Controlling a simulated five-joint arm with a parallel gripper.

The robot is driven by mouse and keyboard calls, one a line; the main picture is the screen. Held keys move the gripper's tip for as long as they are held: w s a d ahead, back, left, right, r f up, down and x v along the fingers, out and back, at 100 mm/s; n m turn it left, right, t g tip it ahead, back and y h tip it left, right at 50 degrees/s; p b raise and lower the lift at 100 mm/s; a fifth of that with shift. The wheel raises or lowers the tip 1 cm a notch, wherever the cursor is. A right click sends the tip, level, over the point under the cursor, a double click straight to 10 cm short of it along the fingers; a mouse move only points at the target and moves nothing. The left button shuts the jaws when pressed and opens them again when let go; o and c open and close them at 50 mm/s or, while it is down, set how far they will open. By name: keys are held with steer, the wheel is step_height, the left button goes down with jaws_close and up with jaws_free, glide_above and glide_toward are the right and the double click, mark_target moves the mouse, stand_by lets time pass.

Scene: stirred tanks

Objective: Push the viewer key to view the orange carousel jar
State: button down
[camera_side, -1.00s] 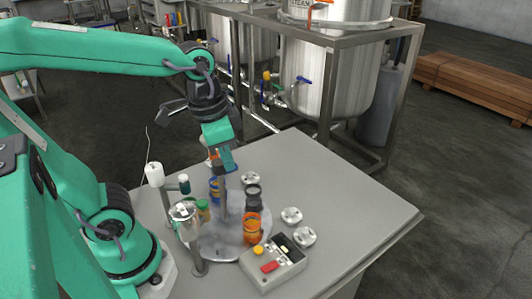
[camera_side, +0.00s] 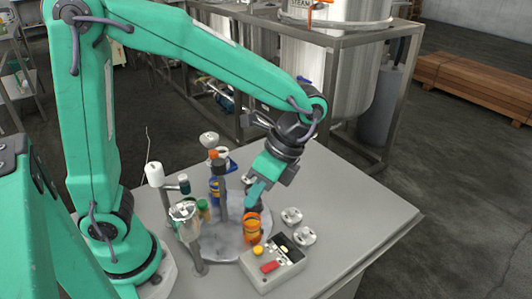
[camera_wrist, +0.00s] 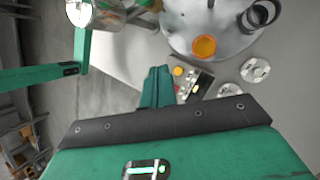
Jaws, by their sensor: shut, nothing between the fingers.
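The orange carousel jar (camera_side: 251,231) stands on the front right of the round grey carousel (camera_side: 226,249); it also shows in the wrist view (camera_wrist: 204,46). A key box (camera_side: 272,278) sits in front of it, with a red key (camera_side: 269,267), a round yellow-orange button (camera_side: 258,250) and a pale key on a dark panel. I cannot tell which is the viewer key. My gripper (camera_side: 250,207) is shut and empty, pointing down above and just behind the orange jar in the side view. In the wrist view its fingers (camera_wrist: 157,72) partly overlap the box's left side.
Two metal lids (camera_side: 291,216) (camera_side: 305,236) lie right of the carousel. A dark jar (camera_wrist: 262,14) is on the carousel. A metal vessel on a post (camera_side: 185,211) and a white cylinder (camera_side: 155,175) stand at left. The table's right side is clear.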

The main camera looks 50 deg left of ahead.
mark_target(262, 249)
steer(key=shift+d+f+m+g+y, duration=0.6)
steer(key=shift+d+f+m+g, duration=0.25)
steer(key=shift+d+m, duration=0.2)
steer(key=shift+f, duration=0.15)
steer(key=shift+f, duration=4.25)
steer(key=shift+f, duration=0.9)
steer(key=shift+r, duration=0.9)
steer(key=shift+r, duration=0.15)
steer(key=shift+r, duration=2.4)
